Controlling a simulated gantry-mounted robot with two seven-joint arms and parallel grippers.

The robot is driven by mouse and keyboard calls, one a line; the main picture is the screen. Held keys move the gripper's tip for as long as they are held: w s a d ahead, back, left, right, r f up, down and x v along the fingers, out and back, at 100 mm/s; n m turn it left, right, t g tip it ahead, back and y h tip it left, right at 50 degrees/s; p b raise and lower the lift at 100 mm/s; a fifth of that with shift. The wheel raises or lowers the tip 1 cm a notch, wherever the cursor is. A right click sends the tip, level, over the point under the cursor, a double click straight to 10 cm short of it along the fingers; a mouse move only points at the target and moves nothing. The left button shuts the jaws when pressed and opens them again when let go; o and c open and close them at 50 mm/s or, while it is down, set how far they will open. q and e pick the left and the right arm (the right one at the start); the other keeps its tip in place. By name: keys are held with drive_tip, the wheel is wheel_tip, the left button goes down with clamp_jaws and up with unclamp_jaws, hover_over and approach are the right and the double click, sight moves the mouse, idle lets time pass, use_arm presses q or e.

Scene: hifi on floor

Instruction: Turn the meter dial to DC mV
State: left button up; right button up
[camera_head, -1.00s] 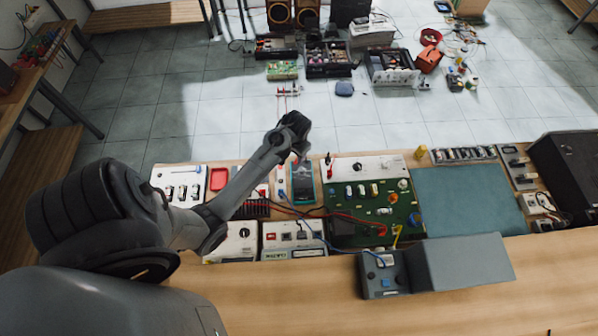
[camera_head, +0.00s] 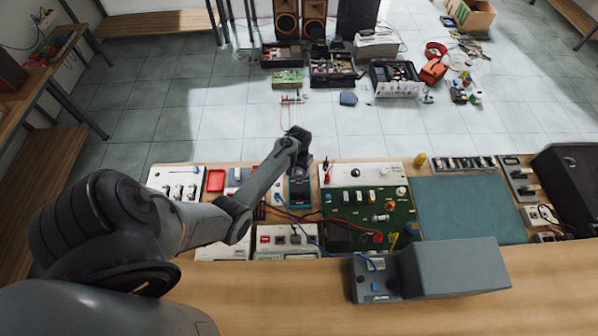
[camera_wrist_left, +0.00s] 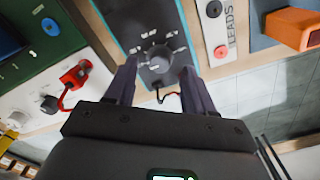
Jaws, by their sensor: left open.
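The meter (camera_head: 299,194) is a dark body with a teal edge on the bench, partly hidden by my left arm in the head view. In the left wrist view the meter (camera_wrist_left: 138,20) shows its round grey dial (camera_wrist_left: 156,59) with white markings around it, too blurred to read surely. My left gripper (camera_wrist_left: 159,70) is open, with one finger on each side of the dial. I cannot tell whether the fingers touch it. In the head view my left gripper (camera_head: 300,147) is over the far end of the meter. My right gripper is not in view.
A green circuit board (camera_head: 345,207) with several parts and red and black leads lies right of the meter. A blue-grey mat (camera_head: 467,209) is farther right. A grey box (camera_head: 452,268) stands at the near edge. In the wrist view, a "LEADS" strip (camera_wrist_left: 219,30) is beside the meter.

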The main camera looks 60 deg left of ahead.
sight(299, 174)
use_arm(q)
drive_tip(key=shift+f, duration=1.25)
clamp_jaws()
